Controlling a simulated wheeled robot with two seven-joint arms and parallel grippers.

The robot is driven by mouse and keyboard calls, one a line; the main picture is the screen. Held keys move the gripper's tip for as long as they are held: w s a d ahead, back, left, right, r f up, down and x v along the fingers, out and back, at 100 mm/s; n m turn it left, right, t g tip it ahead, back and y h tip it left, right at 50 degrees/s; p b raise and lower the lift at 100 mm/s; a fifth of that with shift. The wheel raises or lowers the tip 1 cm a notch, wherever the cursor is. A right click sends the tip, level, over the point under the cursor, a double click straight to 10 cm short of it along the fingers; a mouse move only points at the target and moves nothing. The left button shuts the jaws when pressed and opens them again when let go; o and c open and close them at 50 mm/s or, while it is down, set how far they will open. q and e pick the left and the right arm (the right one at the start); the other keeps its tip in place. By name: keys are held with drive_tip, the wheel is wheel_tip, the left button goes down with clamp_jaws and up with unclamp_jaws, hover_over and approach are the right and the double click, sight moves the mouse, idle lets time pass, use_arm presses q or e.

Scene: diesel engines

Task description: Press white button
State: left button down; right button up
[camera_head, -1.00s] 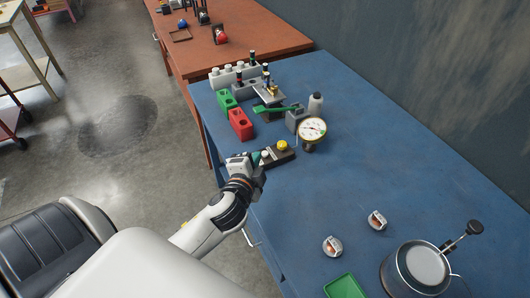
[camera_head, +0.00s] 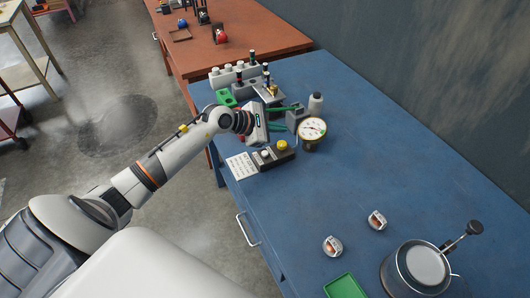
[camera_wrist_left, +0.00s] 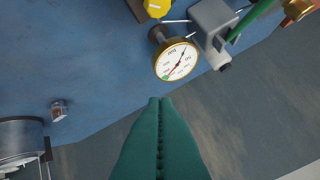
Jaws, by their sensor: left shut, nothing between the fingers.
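The white button (camera_head: 265,153) sits on a small dark control box (camera_head: 274,158) near the left edge of the blue table. A larger yellow button (camera_head: 282,145) is beside it on the same box; it also shows at the top of the left wrist view (camera_wrist_left: 157,8). My left gripper (camera_head: 276,127) is beyond the box in the head view, apart from the white button. In the left wrist view its green fingers (camera_wrist_left: 160,103) are pressed together with nothing between them. I cannot make out the white button there. My right gripper is not in view.
A round pressure gauge (camera_head: 312,130) stands right of the box. A printed card (camera_head: 241,165) lies left of it. A green block (camera_head: 227,98) and several fittings are behind my gripper. A pot (camera_head: 415,268) stands at the front right. The table's right middle is clear.

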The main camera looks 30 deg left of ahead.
use_arm(q)
drive_tip(key=a, duration=0.2)
drive_tip(key=a+f+m+g+y, duration=0.1)
drive_tip(key=a+y, duration=0.1)
drive_tip(key=a, duration=0.1)
drive_tip(key=shift+a+f+m+g, duration=0.3)
drive_tip(key=shift+f, duration=0.1)
drive_tip(key=shift+f, duration=0.1)
drive_tip(key=b, duration=0.5)
hover_over(265, 153)
drive_tip(key=s, duration=0.1)
drive_tip(key=f, duration=0.7)
drive_tip(key=shift+s+a+f, duration=0.1)
drive_tip(key=shift+a+f, duration=0.15)
drive_tip(key=shift+f, duration=0.05)
drive_tip(key=shift+f+b, duration=0.35)
drive_tip(key=shift+f, duration=0.2)
idle(0.4)
drive_tip(key=shift+f+b, duration=0.4)
drive_tip(key=shift+b, duration=0.15)
